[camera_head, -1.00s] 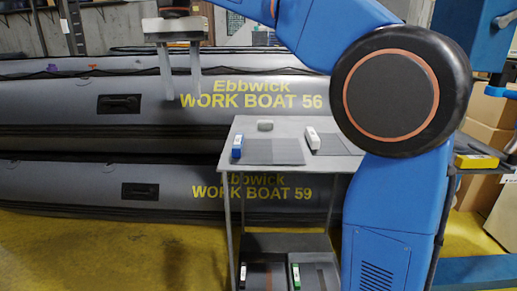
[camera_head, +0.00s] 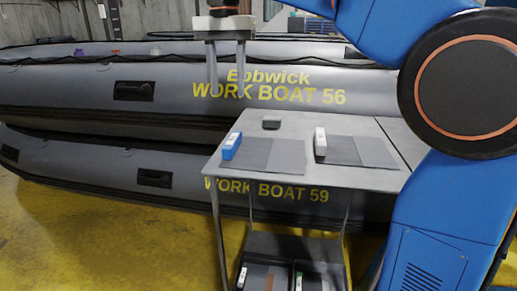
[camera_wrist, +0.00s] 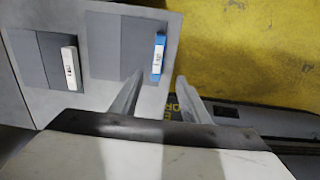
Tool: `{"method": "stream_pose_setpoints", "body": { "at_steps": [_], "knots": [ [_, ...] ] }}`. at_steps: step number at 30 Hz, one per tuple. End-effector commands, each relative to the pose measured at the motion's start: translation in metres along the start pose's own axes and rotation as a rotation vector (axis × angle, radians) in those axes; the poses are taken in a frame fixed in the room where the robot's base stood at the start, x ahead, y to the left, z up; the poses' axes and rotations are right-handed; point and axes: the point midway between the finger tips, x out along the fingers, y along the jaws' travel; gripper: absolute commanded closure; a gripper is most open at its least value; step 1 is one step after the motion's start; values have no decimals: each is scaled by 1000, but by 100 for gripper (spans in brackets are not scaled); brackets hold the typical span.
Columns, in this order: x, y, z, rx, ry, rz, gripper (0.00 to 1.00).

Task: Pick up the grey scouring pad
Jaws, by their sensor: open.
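Nothing is between the fingers. In the wrist view the open fingers (camera_wrist: 160,78) show over the table's edge region. The pad does not show there; it may be hidden behind the gripper body.
A lower shelf holds more small items (camera_head: 298,280). Grey inflatable boats (camera_head: 60,90) lie behind. Yellow floor at left is clear.

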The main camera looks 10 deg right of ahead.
Motion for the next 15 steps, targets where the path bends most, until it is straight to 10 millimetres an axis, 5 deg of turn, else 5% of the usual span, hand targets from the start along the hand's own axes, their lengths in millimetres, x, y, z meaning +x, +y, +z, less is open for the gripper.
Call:
{"method": "stream_pose_setpoints", "body": {
  "at_steps": [15],
  "knots": [
    [84,1,0,0,0,0,58]
  ]
}}
